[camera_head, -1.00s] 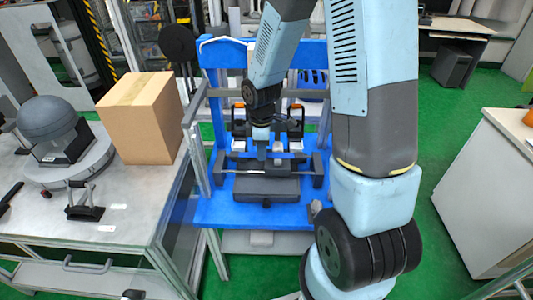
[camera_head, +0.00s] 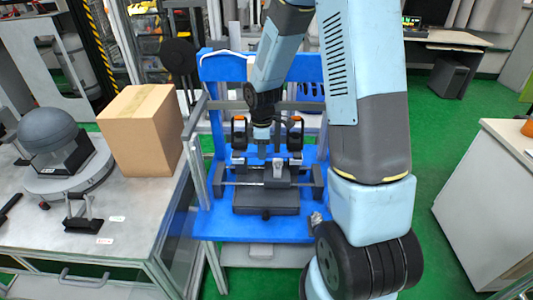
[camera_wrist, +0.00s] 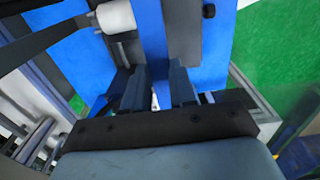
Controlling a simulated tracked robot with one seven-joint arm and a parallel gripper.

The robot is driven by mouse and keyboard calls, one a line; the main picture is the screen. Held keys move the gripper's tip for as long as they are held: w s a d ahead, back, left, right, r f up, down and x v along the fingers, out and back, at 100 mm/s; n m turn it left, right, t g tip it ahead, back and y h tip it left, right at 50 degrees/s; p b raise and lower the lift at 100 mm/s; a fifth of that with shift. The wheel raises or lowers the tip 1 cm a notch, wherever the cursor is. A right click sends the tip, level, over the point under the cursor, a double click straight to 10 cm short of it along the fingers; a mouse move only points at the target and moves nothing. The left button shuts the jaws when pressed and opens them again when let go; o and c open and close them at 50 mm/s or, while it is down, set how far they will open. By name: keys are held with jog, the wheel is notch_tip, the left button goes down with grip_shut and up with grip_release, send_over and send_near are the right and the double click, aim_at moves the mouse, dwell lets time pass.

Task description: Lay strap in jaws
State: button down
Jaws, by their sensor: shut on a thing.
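My gripper (camera_head: 262,151) points down over the dark fixture (camera_head: 266,200) on the blue stand, between two black, orange-topped clamp-like parts, one at the left (camera_head: 239,133) and one at the right (camera_head: 295,134). A small light grey part (camera_head: 278,168) sits on the fixture just right of my gripper. In the wrist view my two dark fingers (camera_wrist: 157,88) are close together. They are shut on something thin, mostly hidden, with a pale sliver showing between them. I cannot make out the strap clearly. A white roller-like cylinder (camera_wrist: 115,17) lies ahead and left of the fingers.
The blue stand (camera_head: 225,225) has a bare front strip. A cardboard box (camera_head: 140,140) and a grey dome on a round base (camera_head: 50,125) stand on the left table. A white cabinet (camera_head: 490,195) is at the right. My arm hides part of the stand's right side.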

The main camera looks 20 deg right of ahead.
jog(key=w+d+f, duration=0.1)
jog(key=w+f, duration=0.3)
jog(key=shift+d, duration=0.15)
dwell(0.8)
jog(key=shift+f, duration=0.15)
jog(key=c, duration=0.8)
grip_release()
jog(key=shift+c, duration=0.2)
jog(key=shift+w, duration=0.1)
notch_tip(320, 180, up, 14)
